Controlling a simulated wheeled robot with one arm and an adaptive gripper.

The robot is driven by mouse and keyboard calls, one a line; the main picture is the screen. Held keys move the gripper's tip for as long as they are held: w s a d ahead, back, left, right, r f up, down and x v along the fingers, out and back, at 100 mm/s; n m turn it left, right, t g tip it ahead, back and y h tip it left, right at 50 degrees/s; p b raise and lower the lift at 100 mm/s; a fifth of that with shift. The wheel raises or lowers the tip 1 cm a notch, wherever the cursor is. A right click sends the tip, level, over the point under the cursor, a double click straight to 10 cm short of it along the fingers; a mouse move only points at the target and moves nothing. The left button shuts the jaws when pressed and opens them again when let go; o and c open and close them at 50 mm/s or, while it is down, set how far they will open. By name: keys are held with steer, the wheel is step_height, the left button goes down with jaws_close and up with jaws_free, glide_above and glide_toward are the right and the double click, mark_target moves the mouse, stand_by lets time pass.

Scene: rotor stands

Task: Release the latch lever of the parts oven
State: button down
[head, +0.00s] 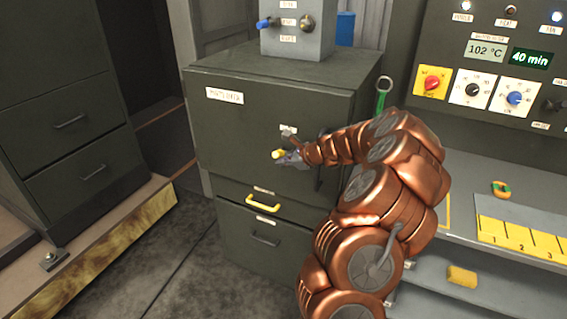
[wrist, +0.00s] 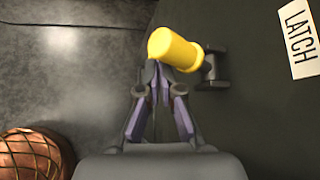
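The parts oven (head: 230,130) is a dark grey cabinet with a name label on its front. Its latch lever ends in a yellow knob (head: 279,154), which sticks out from the door. In the wrist view the yellow knob (wrist: 174,48) is large, just beyond the fingertips, with a dark pivot piece (wrist: 213,68) to its right. My gripper (head: 293,158) is right at the knob. In the wrist view my gripper (wrist: 157,72) has its fingertips together, close against the knob's lower left side. I cannot tell if they touch. The knob is not between the fingers.
A white LATCH label (wrist: 300,38) is on the door. A drawer with a yellow handle (head: 263,203) is below. A grey control box (head: 297,30) stands on top. A workbench with a control panel (head: 500,60) is at right. Floor at front left is clear.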

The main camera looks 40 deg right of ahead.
steer(key=shift+w+d+r, duration=0.1)
steer(key=shift+d+r, duration=0.1)
steer(key=shift+r, duration=0.3)
steer(key=shift+d+r, duration=0.2)
steer(key=shift+r, duration=0.3)
steer(key=s+f+v, duration=0.1)
steer(key=v, duration=1)
steer(key=shift+a+f, duration=0.15)
steer(key=shift+a, duration=0.05)
steer(key=s+a+r+n+g+y, duration=0.1)
steer(key=s+a+n+g+y, duration=0.15)
steer(key=a+n, duration=0.85)
steer(key=s+a+r+n+g+y, duration=0.1)
steer(key=s+a+r+n+g, duration=0.2)
steer(key=a, duration=1.6)
steer(key=s+a+f+n+g+h, duration=0.1)
steer(key=s+a+f+n+g, duration=0.25)
steer(key=s, duration=0.55)
steer(key=s+a+n+g+h, duration=0.2)
steer(key=s+a+n, duration=0.3)
steer(key=s+n, duration=0.3)
steer(key=s+d+f+n+g+h, duration=0.1)
steer(key=s+d+n+h, duration=0.1)
steer(key=s, duration=0.8)
steer(key=shift+f+n+g, duration=0.15)
steer(key=shift+n+g, duration=0.15)
steer(key=shift+n, duration=0.25)
